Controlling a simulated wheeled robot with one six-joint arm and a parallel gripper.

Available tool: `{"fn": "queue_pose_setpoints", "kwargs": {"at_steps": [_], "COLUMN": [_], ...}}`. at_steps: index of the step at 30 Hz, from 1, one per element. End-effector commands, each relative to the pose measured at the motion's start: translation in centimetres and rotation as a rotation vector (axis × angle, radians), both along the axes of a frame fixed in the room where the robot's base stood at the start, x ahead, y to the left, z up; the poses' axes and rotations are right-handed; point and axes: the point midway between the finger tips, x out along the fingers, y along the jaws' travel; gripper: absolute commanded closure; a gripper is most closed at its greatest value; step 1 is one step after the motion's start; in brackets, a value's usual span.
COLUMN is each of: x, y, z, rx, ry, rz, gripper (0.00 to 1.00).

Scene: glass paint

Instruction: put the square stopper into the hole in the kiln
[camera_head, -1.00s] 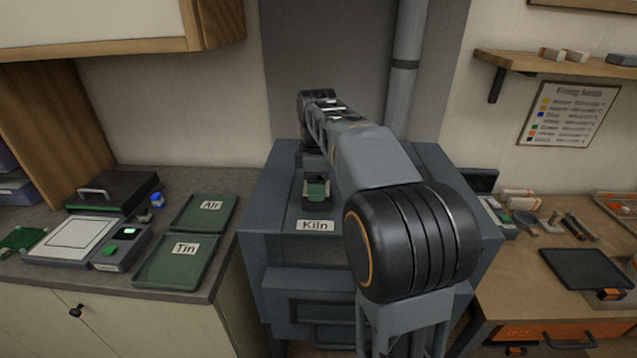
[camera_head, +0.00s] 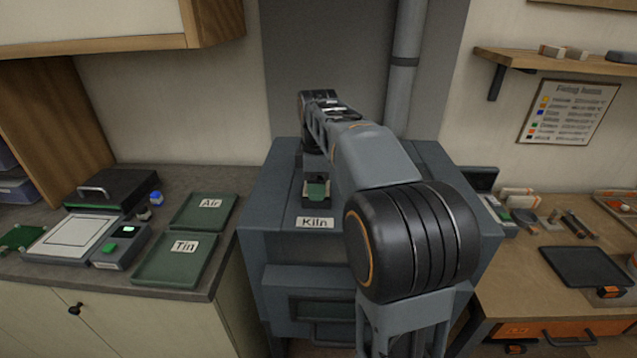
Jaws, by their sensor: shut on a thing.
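The kiln (camera_head: 270,205) is the blue-grey box in the middle, with a "Kiln" label on its front top edge. My gripper (camera_head: 316,180) points down over the kiln's top, just behind the label. The hole is not visible; the gripper and stopper cover that area. I cannot tell whether the stopper is in the hole or only above it.
Left of the kiln, the counter holds two green trays labelled Air (camera_head: 203,212) and Tin (camera_head: 172,260), and a device with a white plate (camera_head: 72,238). On the right is a wooden bench (camera_head: 520,270) with a dark tray (camera_head: 585,271). A grey pipe (camera_head: 404,75) rises behind the kiln.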

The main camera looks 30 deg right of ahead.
Motion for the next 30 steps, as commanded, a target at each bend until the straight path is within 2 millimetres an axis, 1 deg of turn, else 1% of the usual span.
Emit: {"fn": "queue_pose_setpoints", "kwargs": {"at_steps": [1,5,6,12,15,25,30], "x": [-0.14,-0.14,-0.14,-0.14,-0.16,-0.17,-0.17], "y": [-0.01,-0.01,-0.01,0.0,0.02,0.13,0.14], "z": [-0.79,-0.86,-0.88,-0.96,-0.98,-1.01,-0.55], "rx": [0.004,0.004,0.004,0.005,0.005,0.007,0.007], "ry": [0.019,0.021,0.022,0.023,0.025,0.027,0.027], "rz": [0.0,0.0,0.0,0.0,0.0,0.001,0.001], "gripper": [0.62,0.62,0.34,0.15,0.07,0.07,0.07]}}
